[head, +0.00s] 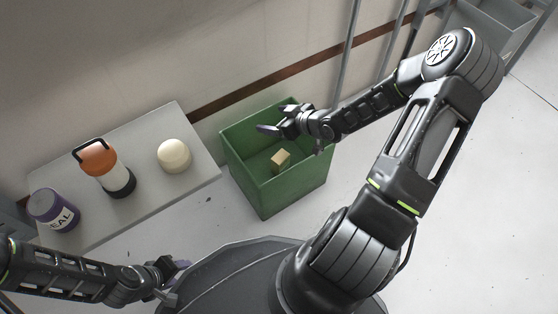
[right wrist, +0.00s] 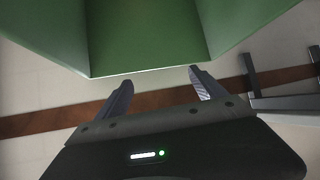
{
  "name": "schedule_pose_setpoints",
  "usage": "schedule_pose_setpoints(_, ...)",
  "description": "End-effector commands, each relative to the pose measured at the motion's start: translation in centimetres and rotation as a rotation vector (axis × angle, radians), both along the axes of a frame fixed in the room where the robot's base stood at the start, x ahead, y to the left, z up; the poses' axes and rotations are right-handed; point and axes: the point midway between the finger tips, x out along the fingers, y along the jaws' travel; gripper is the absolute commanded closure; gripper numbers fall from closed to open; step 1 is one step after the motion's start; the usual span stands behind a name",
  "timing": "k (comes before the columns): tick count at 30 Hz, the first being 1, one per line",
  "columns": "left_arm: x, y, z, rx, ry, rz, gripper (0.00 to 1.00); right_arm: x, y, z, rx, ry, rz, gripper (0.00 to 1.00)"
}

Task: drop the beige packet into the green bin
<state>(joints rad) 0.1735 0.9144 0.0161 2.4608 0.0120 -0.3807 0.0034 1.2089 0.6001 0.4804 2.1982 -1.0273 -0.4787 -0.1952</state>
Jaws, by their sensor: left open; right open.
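The beige packet (head: 280,159) lies inside the green bin (head: 265,196), on or near its floor, as seen in the head view. The bin stands on the floor to the right of the grey table. My right gripper (head: 283,117) is open and empty above the bin's far side, apart from the packet. In the right wrist view my right gripper's open fingers (right wrist: 160,85) have nothing between them, and the green bin (right wrist: 145,35) fills the top. The packet does not show there. My left gripper (head: 176,279) is open and empty at the lower left, near my base.
A grey table (head: 150,130) left of the bin holds an orange and white lantern (head: 105,167), a cream round object (head: 174,156) and a purple labelled jar (head: 54,209). Metal posts (head: 346,50) and a grey container (head: 497,28) stand at the back right. Open floor lies right.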

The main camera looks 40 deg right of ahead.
Motion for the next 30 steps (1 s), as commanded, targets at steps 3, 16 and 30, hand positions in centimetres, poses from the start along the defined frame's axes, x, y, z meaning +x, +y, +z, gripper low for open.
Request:
schedule_pose_setpoints(3, 0.0, 0.0, 0.2, 0.0, 0.0, 0.0, 0.51, -0.1, 0.0, 0.1, 0.0, 0.001, 0.0, 0.2)
schedule_pose_setpoints(16, -0.6, -0.2, 3.6, 0.006, 0.004, -0.005, 0.51, -4.8, -1.2, 3.8, -0.002, 0.002, -0.002, 0.2)
schedule_pose_setpoints(30, -0.8, -0.2, 4.1, 0.006, 0.007, -0.007, 0.51, -6.3, -1.5, 4.4, 0.0, 0.0, 0.0, 0.2)
